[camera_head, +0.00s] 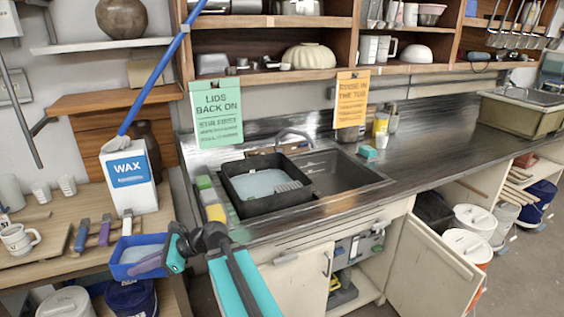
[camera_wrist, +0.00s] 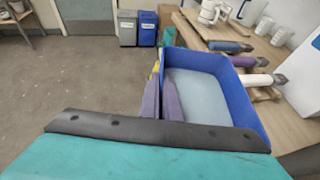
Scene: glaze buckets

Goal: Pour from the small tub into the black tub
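The small tub (camera_head: 124,271) is blue and open-topped, with pale bluish liquid inside. It is at the lower left in the head view, by the front edge of the wooden table, and looks about level. In the wrist view the small tub (camera_wrist: 218,62) fills the centre right. My gripper (camera_head: 150,262) has its purple fingers (camera_wrist: 160,98) on either side of the tub's wall, one inside and one outside, pinching it. The black tub (camera_head: 250,206) sits in the sink area, right of and beyond the small tub, with pale liquid in it. My forearm hides part of the counter front.
A white WAX box (camera_head: 128,178) with a blue pole stands on the wooden table (camera_head: 82,238) near several handled tools. A sponge caddy (camera_head: 215,208) is left of the black tub. Green (camera_head: 215,115) and orange (camera_head: 351,100) signs hang above. A cabinet door (camera_head: 432,262) stands open.

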